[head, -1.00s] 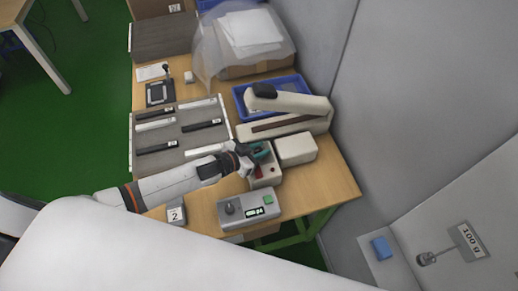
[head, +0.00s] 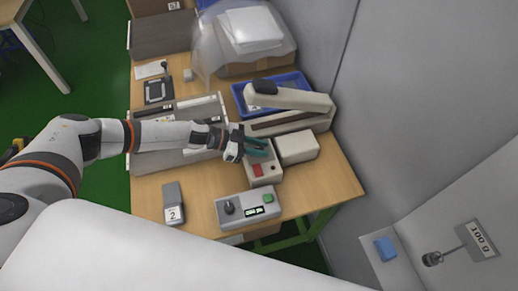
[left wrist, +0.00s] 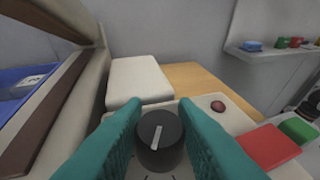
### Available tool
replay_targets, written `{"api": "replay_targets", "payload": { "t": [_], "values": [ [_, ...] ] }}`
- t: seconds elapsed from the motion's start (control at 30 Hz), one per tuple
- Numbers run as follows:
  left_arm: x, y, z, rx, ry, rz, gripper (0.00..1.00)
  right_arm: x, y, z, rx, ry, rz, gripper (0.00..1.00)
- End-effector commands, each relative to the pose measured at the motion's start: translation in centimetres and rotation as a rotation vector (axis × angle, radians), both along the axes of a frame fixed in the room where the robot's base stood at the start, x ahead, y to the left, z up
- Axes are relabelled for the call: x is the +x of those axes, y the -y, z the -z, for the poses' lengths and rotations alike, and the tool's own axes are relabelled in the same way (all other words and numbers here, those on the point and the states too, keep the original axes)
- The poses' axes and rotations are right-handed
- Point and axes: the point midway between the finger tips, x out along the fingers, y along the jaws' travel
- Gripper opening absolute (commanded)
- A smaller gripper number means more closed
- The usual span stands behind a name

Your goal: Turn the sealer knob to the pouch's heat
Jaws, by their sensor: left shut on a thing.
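The sealer (head: 291,99) is a cream machine with a long raised arm and a brown strip. Its control box (head: 264,176) has a red switch (left wrist: 268,147) and a small round red button. The dark round knob (left wrist: 159,145) fills the gap between the teal fingers of my left gripper (head: 257,147), which is shut on it. The knob's white pointer line aims almost straight away, leaning slightly right, in the left wrist view. Some dial marks show below it; most are hidden. I cannot pick out the pouch for certain. My right gripper is not in view.
A cream block (head: 297,148) stands right of the control box. A grey box (head: 248,207) with a dial, small display and green button sits at the front, beside a grey device marked 2 (head: 174,203). A blue tray (head: 241,101) lies behind the sealer; the wall is close right.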

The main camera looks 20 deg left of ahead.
Motion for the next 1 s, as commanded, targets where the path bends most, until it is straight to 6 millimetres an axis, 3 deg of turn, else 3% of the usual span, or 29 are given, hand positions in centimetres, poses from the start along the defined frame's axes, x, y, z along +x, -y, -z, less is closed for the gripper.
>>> {"api": "replay_targets", "payload": {
  "t": [0.4, 0.93, 0.97, 1.0],
  "values": [
    [0.1, 0.0, 0.1, 0.000, 0.002, 0.187, 0.03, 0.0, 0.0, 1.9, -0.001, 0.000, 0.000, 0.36],
    [0.1, 0.1, -0.1, -0.002, 0.002, 0.213, 0.03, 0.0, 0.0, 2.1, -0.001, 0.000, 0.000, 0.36],
    [0.1, 0.1, -0.1, -0.002, 0.002, 0.213, 0.28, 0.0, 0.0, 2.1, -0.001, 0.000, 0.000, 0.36],
    [0.1, 0.1, -0.1, -0.002, 0.002, 0.213, 0.34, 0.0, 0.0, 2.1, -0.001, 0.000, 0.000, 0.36]
  ]
}}
